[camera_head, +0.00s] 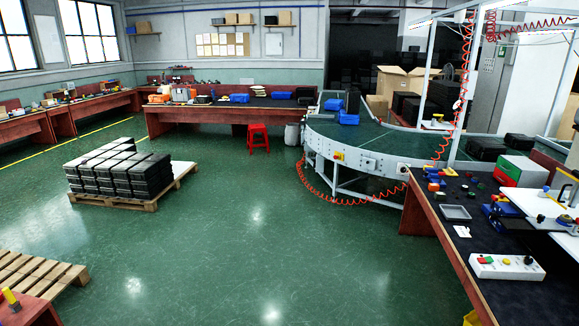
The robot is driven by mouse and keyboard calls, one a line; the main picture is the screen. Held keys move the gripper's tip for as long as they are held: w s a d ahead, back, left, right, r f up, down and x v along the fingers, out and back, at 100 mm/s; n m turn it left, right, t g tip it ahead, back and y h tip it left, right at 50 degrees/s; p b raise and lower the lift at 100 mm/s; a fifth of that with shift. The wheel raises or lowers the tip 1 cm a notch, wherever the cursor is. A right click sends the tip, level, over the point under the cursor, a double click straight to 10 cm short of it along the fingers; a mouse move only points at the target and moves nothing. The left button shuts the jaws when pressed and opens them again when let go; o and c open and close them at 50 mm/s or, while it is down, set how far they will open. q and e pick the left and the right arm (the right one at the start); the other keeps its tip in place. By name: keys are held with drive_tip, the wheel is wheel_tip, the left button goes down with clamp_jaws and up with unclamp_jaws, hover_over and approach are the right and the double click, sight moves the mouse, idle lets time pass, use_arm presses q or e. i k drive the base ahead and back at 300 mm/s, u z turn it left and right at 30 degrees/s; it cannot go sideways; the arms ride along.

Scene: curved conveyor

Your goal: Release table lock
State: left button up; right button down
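Neither of my grippers is in view. I cannot identify a table lock for certain. The curved conveyor (375,141) stands right of centre with a green top and a pale metal frame. A small yellow box (338,156) with a red part sits on its front side. A white control box (505,267) with green, red and black controls lies on the dark-topped workbench (452,262) at the right. Whether any of these is the lock cannot be told.
A red coiled hose (345,201) hangs below the conveyor. A pallet of black crates (118,168) stands left, and an empty pallet (38,275) lies lower left. A red stool (258,138) stands at the back bench. The green floor (235,230) between is clear.

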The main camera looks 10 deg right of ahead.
sight(495, 198)
drive_tip(key=i, duration=4.45)
drive_tip(key=z, duration=2.95)
drive_tip(key=i, duration=1.95)
